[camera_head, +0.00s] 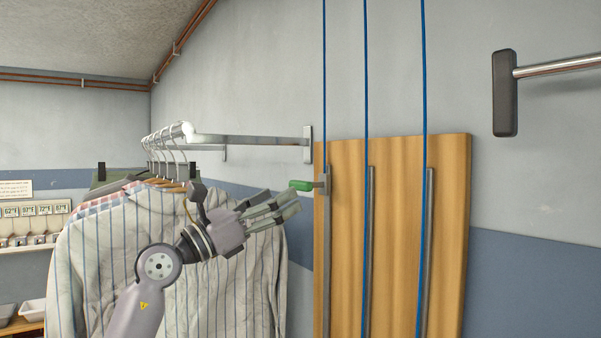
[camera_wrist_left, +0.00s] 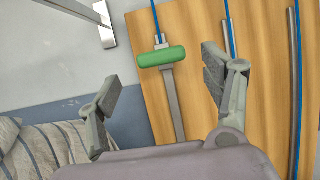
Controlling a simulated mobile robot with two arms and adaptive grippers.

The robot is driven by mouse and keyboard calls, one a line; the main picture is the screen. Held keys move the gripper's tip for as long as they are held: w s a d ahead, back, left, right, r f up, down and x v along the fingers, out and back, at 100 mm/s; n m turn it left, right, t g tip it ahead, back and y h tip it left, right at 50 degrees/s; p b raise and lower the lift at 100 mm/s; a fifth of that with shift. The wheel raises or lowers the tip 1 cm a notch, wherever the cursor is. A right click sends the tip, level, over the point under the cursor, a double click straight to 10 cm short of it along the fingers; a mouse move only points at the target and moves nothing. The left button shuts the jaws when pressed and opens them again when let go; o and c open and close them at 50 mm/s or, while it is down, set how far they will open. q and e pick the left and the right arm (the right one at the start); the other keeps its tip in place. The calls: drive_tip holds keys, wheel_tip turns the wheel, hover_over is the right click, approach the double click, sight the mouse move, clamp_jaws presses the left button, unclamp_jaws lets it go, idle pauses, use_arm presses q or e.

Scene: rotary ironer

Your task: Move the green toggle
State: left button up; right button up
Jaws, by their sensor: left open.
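The green toggle (camera_head: 301,185) sticks out to the left from a grey metal bar at the left edge of a wooden board (camera_head: 394,230). In the left wrist view the green toggle (camera_wrist_left: 161,57) lies ahead of my open fingers, nearly centred between them. My left gripper (camera_head: 276,209) is open and empty, just left of and a little below the toggle, apart from it. It also shows in the left wrist view (camera_wrist_left: 165,95), with one finger on each side. My right gripper is not in view.
Striped shirts (camera_head: 170,260) hang on a rail (camera_head: 250,139) behind my left arm. Blue cords (camera_head: 366,80) run down to grey bars on the board. A dark-ended metal bar (camera_head: 505,93) juts in at the upper right.

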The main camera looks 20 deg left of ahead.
sight(296, 186)
use_arm(q)
drive_tip(key=p+x, duration=0.2)
drive_tip(key=x, duration=0.4)
drive_tip(key=shift+s+r, duration=0.1)
drive_tip(key=shift+r, duration=0.05)
drive_tip(key=shift+w+d, duration=0.25)
drive_tip(key=shift+w, duration=0.05)
